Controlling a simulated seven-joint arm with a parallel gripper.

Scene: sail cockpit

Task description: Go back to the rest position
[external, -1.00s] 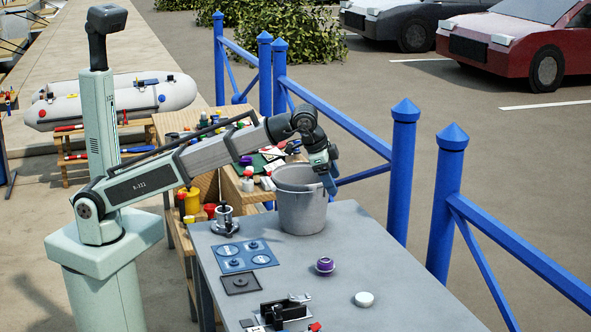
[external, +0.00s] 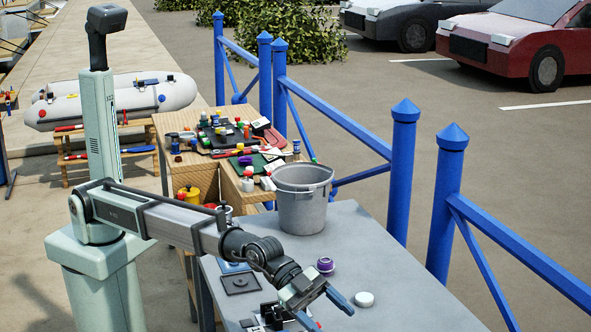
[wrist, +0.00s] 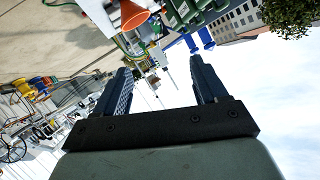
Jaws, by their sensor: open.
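My gripper (external: 332,310) is over the front part of the grey table (external: 400,290) in the external view, with its two blue fingers apart and nothing between them. My arm reaches out low over the table from its pale green column. In the wrist view my gripper (wrist: 160,85) also shows open and empty, its fingers pointing outward at a tilted scene with sky and buildings.
A grey bucket (external: 302,205) stands at the table's back. A black square plate (external: 240,282) lies left of my arm. Blue railings (external: 404,170) run along the right.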

